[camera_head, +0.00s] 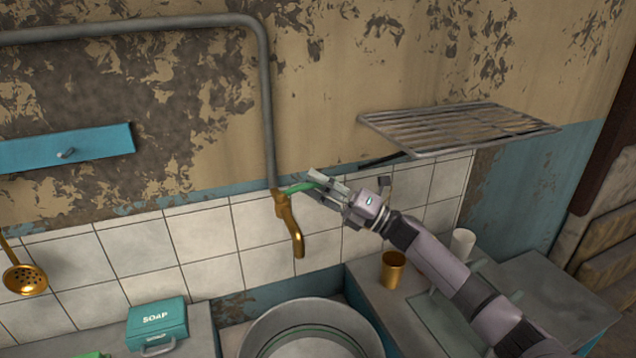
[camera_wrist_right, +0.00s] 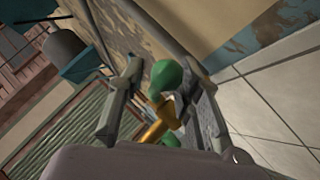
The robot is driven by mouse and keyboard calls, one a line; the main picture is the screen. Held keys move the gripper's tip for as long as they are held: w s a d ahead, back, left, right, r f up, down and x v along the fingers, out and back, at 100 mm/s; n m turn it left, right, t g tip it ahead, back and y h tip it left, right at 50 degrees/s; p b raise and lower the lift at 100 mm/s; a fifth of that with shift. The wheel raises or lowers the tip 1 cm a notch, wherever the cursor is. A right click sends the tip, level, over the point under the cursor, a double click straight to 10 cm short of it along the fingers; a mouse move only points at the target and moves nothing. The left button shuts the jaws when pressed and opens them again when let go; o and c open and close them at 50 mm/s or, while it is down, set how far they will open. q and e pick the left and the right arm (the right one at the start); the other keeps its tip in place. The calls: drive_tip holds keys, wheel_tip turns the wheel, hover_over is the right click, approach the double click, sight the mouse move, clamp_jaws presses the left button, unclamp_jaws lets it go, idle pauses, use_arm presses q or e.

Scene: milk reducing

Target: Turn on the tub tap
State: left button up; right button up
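The brass tap (camera_head: 290,222) is on the tiled wall at the end of the grey pipe, with its spout pointing down. Its green handle (camera_head: 299,187) sticks out to the right at the top. My right gripper (camera_head: 322,187) is at the handle, coming from the right. A round grey tub (camera_head: 262,331) stands under the spout. My left gripper is not in view.
A wire rack (camera_head: 455,128) is on the wall above right of my right arm. A brass cup (camera_head: 393,270) and a white cup (camera_head: 462,243) stand on the right counter near the arm.

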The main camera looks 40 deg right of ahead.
drive_tip(key=shift+c, duration=0.2)
clamp_jaws()
idle(0.6)
